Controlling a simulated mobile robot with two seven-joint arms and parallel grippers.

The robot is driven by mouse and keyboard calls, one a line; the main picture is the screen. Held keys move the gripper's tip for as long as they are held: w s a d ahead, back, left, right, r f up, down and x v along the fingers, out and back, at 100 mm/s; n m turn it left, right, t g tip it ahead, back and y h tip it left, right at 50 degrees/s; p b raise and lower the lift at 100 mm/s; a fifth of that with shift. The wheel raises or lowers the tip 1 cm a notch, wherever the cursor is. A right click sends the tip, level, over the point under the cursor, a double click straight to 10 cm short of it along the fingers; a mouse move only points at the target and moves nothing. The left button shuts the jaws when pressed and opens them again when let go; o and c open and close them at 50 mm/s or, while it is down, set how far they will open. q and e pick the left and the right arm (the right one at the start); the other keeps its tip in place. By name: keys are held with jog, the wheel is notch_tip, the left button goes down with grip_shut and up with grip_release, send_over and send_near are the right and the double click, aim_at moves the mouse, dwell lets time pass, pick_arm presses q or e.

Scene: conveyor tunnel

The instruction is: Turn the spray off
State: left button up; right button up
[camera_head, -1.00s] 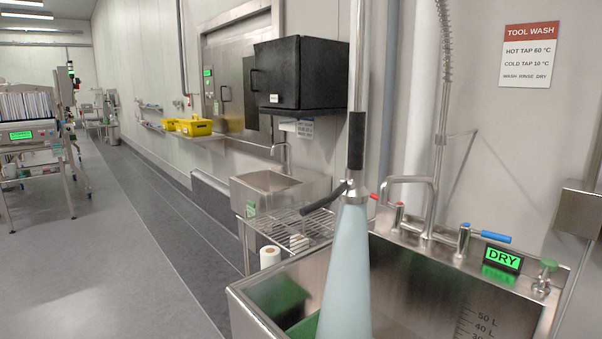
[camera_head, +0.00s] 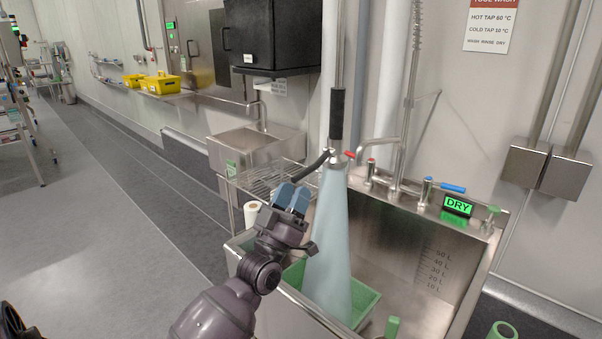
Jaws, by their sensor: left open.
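The spray head (camera_head: 331,160) hangs over the sink below a black grip (camera_head: 338,113). A wide pale-blue cone of water (camera_head: 328,245) runs from it down into the sink (camera_head: 405,235). A black lever (camera_head: 311,168) sticks out from the head to the lower left. My left gripper (camera_head: 291,198) has blue fingers and is open and empty. It is just below and left of the lever's end, close to the water's left side; I cannot tell whether it touches. My right gripper is not in view.
A green crate (camera_head: 364,302) sits in the sink under the water. Red (camera_head: 349,155) and blue (camera_head: 453,188) tap handles and a "DRY" display (camera_head: 458,205) line the sink's back. A wire rack (camera_head: 262,178) and paper roll (camera_head: 252,216) are left of the sink.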

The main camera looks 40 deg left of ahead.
aim_at(302, 174)
pick_arm(q)
jog(key=shift+x, duration=2.4)
jog(key=shift+c, duration=0.3)
grip_shut()
